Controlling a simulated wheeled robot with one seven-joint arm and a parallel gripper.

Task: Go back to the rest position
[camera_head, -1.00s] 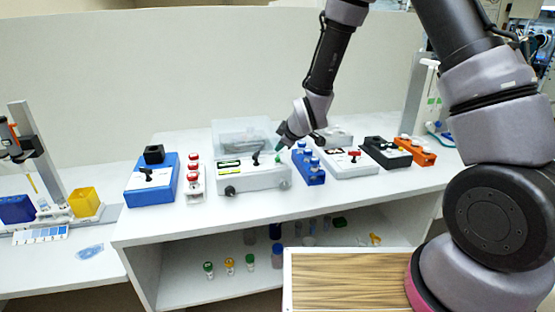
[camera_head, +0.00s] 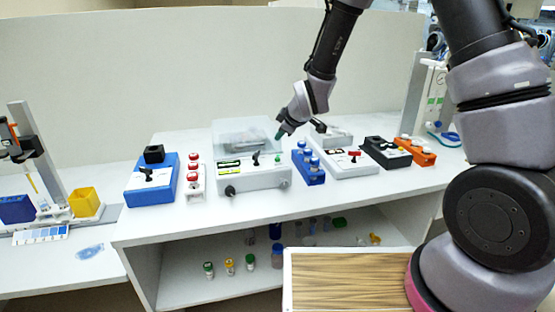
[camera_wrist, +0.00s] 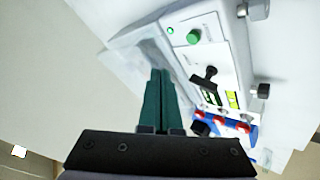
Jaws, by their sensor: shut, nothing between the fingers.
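My gripper (camera_head: 279,136) is above the bench, over the back right part of the white device with a clear lid. In the wrist view its two green fingers (camera_wrist: 160,100) lie together, shut and empty. The white device (camera_head: 252,178) has a black lever, a green button and dark knobs on its front. It also shows in the wrist view (camera_wrist: 222,58), to the right of the fingers. The fingers look apart from the device.
A blue device (camera_head: 150,186) and a white rack with red-capped vials (camera_head: 194,182) stand left of the white device. A blue rack (camera_head: 309,166), another white device (camera_head: 345,163), a black device (camera_head: 385,153) and an orange rack (camera_head: 416,153) stand right. Bottles (camera_head: 229,266) sit on the lower shelf.

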